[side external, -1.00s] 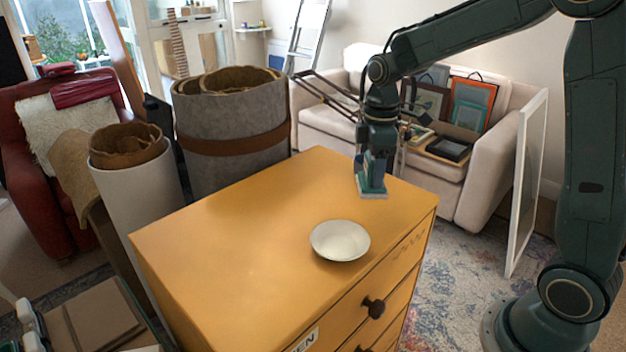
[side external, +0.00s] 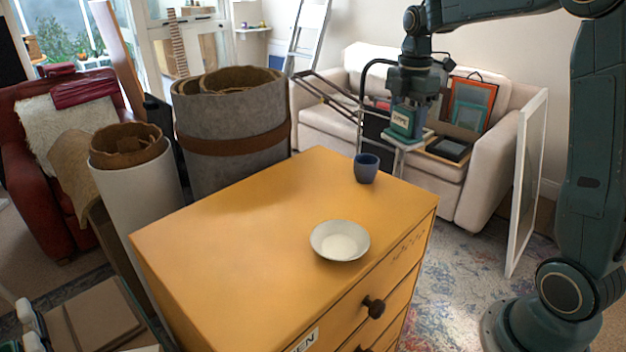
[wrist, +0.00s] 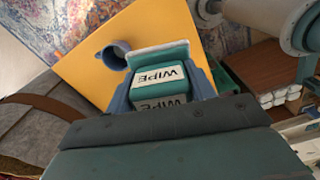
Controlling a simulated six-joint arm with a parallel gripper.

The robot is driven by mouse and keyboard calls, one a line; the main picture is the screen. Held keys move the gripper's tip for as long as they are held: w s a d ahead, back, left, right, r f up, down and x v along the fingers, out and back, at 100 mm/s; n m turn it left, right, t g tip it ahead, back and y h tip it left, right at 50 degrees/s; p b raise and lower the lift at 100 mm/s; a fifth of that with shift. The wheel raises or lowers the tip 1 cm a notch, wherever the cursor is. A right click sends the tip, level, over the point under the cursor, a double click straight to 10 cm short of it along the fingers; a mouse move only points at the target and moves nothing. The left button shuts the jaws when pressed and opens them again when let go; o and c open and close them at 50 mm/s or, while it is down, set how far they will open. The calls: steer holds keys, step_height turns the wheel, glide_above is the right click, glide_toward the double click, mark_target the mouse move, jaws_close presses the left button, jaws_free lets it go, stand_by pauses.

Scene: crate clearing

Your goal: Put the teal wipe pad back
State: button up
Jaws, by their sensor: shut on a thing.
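The teal wipe pad (side external: 402,124) is held in my gripper (side external: 403,130), in the air beyond the far right part of the orange dresser top. It has a pale label and a whitish pad face underneath. In the wrist view the wipe pad (wrist: 160,72) shows the word WIPE, with a blue finger of my gripper (wrist: 163,92) on each side. The gripper is shut on it, and the pad looks roughly level. I cannot tell exactly how high it is.
A dark blue mug (side external: 366,169) stands near the far right edge of the orange dresser (side external: 230,235). Most of the left top is clear. Tall rolls (side external: 232,115) stand behind; a sofa (side external: 325,122) stands beyond.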

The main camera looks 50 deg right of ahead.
steer(key=s+d+r+n, duration=0.2)
steer(key=d+r+n, duration=0.1)
steer(key=d+r, duration=0.1)
steer(key=shift+d+r, duration=0.15)
steer(key=shift+d, duration=0.55)
step_height(320, 180, down, 16)
steer(key=shift+r, duration=0.1)
stand_by(0.4)
steer(key=shift+f, duration=1.95)
steer(key=shift+f, duration=0.1)
steer(key=o, duration=1.2)
